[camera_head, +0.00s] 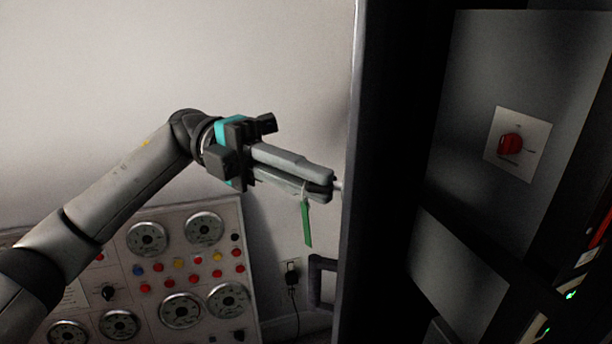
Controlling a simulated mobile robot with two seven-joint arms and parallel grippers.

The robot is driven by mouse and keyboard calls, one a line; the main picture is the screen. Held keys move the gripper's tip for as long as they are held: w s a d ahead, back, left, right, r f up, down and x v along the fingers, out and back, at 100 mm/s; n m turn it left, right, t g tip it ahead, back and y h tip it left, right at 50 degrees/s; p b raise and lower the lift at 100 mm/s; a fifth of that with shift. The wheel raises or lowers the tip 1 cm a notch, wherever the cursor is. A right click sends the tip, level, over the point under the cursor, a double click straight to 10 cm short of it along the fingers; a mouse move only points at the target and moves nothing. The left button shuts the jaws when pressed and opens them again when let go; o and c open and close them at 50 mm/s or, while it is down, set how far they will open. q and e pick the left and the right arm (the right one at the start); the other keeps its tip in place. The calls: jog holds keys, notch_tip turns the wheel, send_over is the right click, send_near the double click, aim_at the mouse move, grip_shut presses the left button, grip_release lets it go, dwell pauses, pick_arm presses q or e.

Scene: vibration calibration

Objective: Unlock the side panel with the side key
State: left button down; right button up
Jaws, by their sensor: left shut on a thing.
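My left gripper (325,186) reaches in from the left and is shut on the side key (338,185). Only a short light shaft of the key shows past the fingertips, and a green tag (307,222) hangs below it. The key points right, at the edge of a tall dark cabinet whose side panel (353,150) is seen nearly edge-on. The shaft's tip is at or very close to that edge; I cannot tell whether it is in a lock. No keyhole shows. My right gripper is not in view.
A panel with gauges and coloured buttons (165,262) stands low at the left. A dark handle (317,283) juts out below the gripper, near a wall outlet (291,271) with a plug. A red rotary switch (510,144) is on the cabinet's front at the right.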

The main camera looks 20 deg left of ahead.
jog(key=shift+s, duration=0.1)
pick_arm(q)
jog(key=c, duration=1.2)
grip_release()
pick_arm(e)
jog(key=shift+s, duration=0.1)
pick_arm(q)
jog(key=shift+w, duration=0.1)
jog(key=p+v, duration=0.1)
jog(key=v, duration=1.4)
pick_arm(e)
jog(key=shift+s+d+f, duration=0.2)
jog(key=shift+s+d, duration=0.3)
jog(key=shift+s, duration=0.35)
